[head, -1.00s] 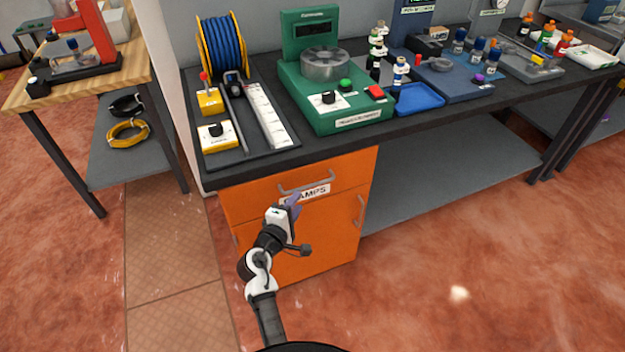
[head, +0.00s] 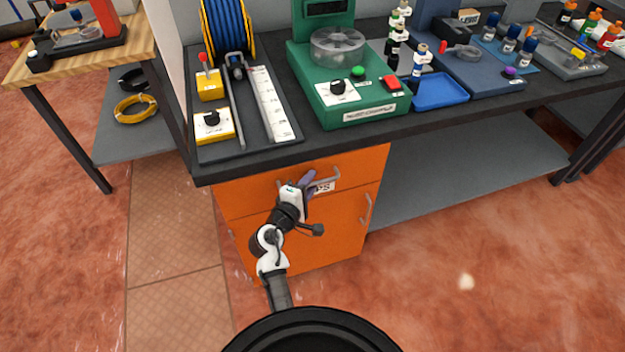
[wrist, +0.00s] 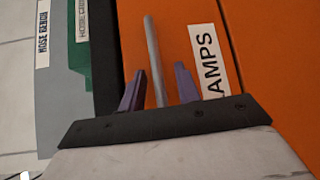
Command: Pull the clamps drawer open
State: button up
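The clamps drawer (head: 358,165) is the top orange front of the cabinet under the bench, and it looks shut. Its grey bar handle (head: 328,175) is partly hidden by my gripper (head: 308,180) in the head view. The white label (head: 326,187) is partly covered and shows "PS". In the wrist view the label (wrist: 209,62) shows "AMPS". My gripper's purple fingers (wrist: 158,88) are apart there, with the handle bar (wrist: 153,55) between them. A gap shows on each side of the bar, so the gripper is open around it, not gripping.
A cabinet door (head: 335,230) with a vertical handle (head: 367,210) is below the drawer. The dark bench top (head: 300,150) overhangs above, carrying a green machine (head: 350,95) and a blue tray (head: 440,90). A wooden table (head: 140,50) stands left. The floor in front is clear.

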jog(key=shift+s, duration=0.1)
grip_shut()
jog(key=shift+s, duration=0.1)
dwell(0.3)
